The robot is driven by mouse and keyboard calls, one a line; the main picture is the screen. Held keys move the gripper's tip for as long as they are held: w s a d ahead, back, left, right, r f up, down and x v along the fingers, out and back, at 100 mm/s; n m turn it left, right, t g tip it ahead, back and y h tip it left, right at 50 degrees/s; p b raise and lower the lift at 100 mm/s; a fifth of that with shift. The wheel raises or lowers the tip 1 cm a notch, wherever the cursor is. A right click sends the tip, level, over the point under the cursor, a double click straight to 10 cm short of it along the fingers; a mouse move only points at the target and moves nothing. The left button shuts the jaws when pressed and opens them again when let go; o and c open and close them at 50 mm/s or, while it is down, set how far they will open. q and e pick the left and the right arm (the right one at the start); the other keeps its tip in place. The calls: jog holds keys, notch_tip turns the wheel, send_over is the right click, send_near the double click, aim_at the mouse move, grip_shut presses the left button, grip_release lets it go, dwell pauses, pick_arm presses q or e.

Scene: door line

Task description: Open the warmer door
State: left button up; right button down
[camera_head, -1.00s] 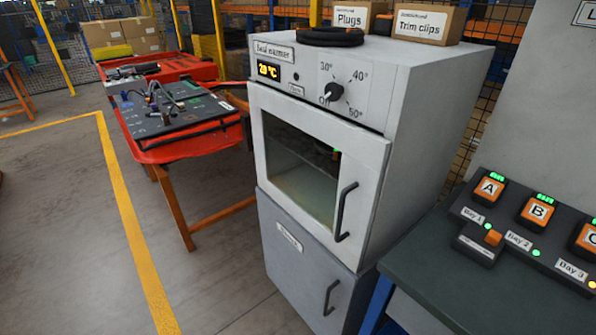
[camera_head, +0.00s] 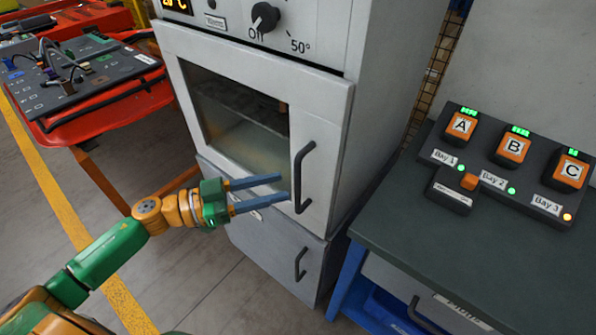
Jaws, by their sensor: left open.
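The warmer (camera_head: 380,90) is a pale grey cabinet in the middle of the head view. Its upper door (camera_head: 322,122) has a dark window and looks closed. A dark vertical bar handle (camera_head: 303,177) is on the door's right side. My left gripper (camera_head: 283,188) is in front of the door, just left of the handle's lower part. Its two blue fingers are apart, point right toward the handle, and hold nothing. I cannot tell whether a fingertip touches the handle. The knob (camera_head: 265,17) points near Off. My right gripper is not in view.
A lower cabinet door (camera_head: 270,238) has its own handle (camera_head: 301,263). On the right, a dark bench (camera_head: 440,240) bears a button panel (camera_head: 505,165) marked A, B and C. On the left, a red cart (camera_head: 110,120) carries a dark board with cables (camera_head: 85,75).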

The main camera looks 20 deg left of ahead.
aim_at(295, 183)
pick_arm(q)
jog(key=x, duration=0.3)
jog(key=p+x, duration=0.1)
jog(key=shift+s+d+r, duration=0.1)
jog(key=shift+d+r, duration=0.25)
jog(key=shift+d, duration=0.1)
jog(key=shift+w+d+f, duration=0.2)
jog(key=shift+w+d, duration=0.1)
jog(key=shift+w, duration=0.1)
jog(key=shift+s, duration=0.1)
grip_shut()
dwell(0.5)
